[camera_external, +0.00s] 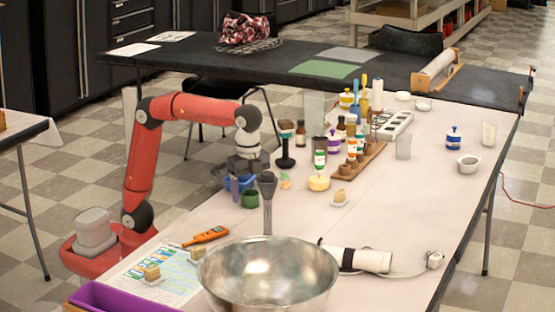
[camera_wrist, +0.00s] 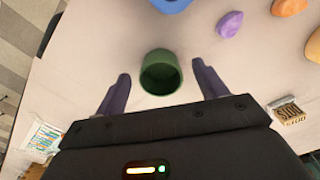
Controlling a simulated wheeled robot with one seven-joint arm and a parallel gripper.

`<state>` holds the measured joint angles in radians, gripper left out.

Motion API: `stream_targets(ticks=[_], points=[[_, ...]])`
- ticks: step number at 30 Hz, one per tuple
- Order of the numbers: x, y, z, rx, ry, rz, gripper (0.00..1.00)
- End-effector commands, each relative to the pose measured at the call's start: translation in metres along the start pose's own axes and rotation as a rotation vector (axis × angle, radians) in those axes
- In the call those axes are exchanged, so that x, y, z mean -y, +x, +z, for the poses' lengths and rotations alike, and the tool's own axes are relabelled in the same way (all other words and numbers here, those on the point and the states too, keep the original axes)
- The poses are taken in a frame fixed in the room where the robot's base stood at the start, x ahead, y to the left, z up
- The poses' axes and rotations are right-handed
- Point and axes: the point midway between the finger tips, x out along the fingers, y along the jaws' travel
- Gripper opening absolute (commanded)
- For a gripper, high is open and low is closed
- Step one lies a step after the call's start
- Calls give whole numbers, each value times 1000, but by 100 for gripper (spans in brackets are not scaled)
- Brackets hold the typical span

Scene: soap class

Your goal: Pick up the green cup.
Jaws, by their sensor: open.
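The green cup (camera_external: 250,199) stands on the pale table, just below and beside my gripper (camera_external: 240,186) in the external view. In the wrist view the green cup (camera_wrist: 160,73) sits between and slightly beyond the tips of my gripper (camera_wrist: 161,68), with its dark opening showing. My gripper is open and empty, with a finger on each side of the cup in the picture. Pale table shows between each finger and the cup. I cannot tell the exact height of the fingertips over the table.
A large metal bowl (camera_external: 268,275) is in front. A wooden rack (camera_external: 360,162) with bottles is further right. A small labelled block (camera_wrist: 289,108) lies right in the wrist view. Open table lies left of the cup there.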

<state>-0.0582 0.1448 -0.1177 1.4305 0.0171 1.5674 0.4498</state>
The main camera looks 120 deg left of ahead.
Motion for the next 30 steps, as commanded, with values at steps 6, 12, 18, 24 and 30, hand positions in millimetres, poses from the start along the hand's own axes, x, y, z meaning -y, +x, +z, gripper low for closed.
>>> stream_targets(ticks=[6,12,18,24,30], points=[[0,17,0,0,-1,0,72],[0,16,0,-1,-1,0,69],[0,16,0,0,-1,0,43],[1,16,0,0,-1,0,24],[1,14,0,-1,-1,0,24]])
